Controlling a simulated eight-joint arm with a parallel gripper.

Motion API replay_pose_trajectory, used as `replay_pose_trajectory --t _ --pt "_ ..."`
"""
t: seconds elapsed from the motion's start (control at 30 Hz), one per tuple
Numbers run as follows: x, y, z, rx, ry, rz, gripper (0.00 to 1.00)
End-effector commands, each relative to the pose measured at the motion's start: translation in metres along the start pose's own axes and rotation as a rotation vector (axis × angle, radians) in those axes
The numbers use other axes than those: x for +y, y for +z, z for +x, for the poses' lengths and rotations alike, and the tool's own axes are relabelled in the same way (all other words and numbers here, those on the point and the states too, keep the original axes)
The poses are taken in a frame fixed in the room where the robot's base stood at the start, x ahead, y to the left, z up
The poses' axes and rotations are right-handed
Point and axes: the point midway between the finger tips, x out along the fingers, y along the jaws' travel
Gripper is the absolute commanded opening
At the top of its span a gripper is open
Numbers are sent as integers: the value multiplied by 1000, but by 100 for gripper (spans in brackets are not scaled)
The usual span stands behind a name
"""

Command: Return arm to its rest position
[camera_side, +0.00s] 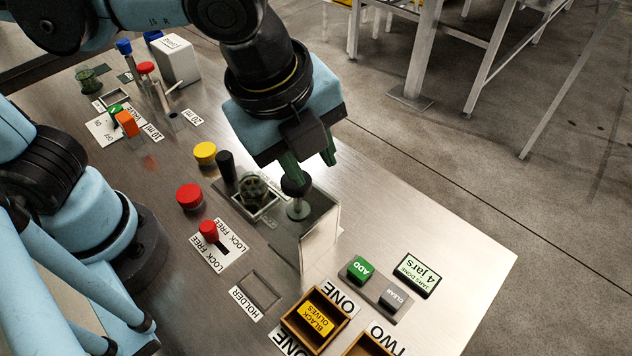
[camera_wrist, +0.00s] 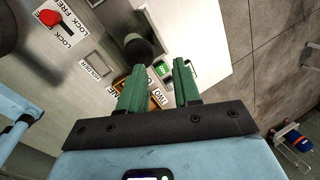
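My gripper (camera_side: 309,168) is above the bench in the side view, its green fingers pointing down. In the wrist view the two fingers of my gripper (camera_wrist: 160,78) stand apart with nothing between them. A black round knob (camera_side: 296,184) on a metal stem is just below the fingers, on top of a box-like housing (camera_side: 318,238). The knob also shows in the wrist view (camera_wrist: 138,48), beyond the left fingertip. I cannot tell whether a finger touches it.
A black post (camera_side: 226,167), yellow button (camera_side: 205,152) and red button (camera_side: 189,196) stand left of the gripper. The red LOCK/FREE lever (camera_side: 208,230), empty HOLDER recess (camera_side: 259,289), BLACK OLIVES crate (camera_side: 317,319) and green ADD button (camera_side: 358,270) are nearer. Bare bench lies right.

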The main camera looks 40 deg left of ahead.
Motion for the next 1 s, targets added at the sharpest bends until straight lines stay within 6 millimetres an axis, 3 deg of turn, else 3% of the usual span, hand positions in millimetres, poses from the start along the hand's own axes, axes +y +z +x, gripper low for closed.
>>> replay_pose_trajectory --t 0.03,0.33,0.57,0.73,0.9,1.0 --pt "-1 19 0 -54 -6 -48 33" --pt "12 125 -1 -345 -54 -483 33" --pt "18 153 22 -210 -109 -898 33" --pt "19 176 38 -51 -180 -1300 33" --pt "18 200 46 106 -266 -1663 33" --pt "18 209 47 165 -300 -1786 33"
